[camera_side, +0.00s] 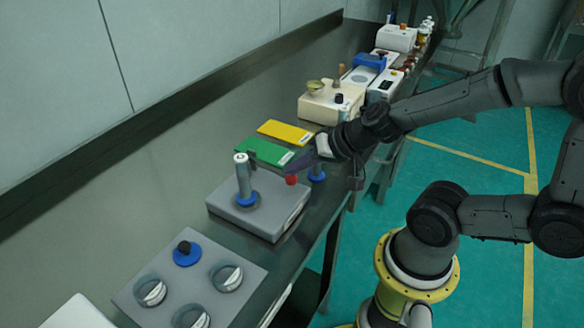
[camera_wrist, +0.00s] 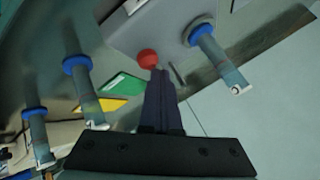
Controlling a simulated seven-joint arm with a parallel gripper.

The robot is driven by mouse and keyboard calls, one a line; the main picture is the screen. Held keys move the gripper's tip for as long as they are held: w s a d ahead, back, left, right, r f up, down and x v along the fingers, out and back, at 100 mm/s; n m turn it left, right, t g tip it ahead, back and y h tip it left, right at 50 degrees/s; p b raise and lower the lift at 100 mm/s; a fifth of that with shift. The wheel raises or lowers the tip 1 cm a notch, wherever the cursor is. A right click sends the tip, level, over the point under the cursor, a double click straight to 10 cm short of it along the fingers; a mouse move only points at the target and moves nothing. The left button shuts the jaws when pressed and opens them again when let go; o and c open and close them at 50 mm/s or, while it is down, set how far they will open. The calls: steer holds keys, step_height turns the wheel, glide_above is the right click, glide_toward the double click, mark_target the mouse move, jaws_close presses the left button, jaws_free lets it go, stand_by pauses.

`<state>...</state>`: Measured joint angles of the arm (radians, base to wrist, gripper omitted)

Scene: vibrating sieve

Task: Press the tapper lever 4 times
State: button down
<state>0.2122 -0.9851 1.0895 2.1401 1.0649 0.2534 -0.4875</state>
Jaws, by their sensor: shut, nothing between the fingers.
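The tapper lever shows as a red ball knob (camera_side: 291,180) at the right back edge of a grey box-shaped machine (camera_side: 262,222). The knob also shows in the wrist view (camera_wrist: 148,58), just beyond the fingertips. My gripper (camera_side: 289,171) is shut and empty, its dark fingers pointing down and left at the knob. In the wrist view the shut fingertips (camera_wrist: 159,72) lie right beside the knob; whether they touch it I cannot tell. The lever's arm is mostly hidden.
A post (camera_side: 243,178) with a blue collar stands on the machine. Green (camera_side: 264,152) and yellow (camera_side: 285,132) plates lie behind. A beige device (camera_side: 330,103) stands farther back. The bench's left strip is clear.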

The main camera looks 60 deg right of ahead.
stand_by(0.7)
steer(key=shift+r, duration=1.55)
steer(key=shift+r, duration=2.55)
step_height(320, 180, up, 4)
steer(key=shift+f, duration=0.1)
stand_by(0.3)
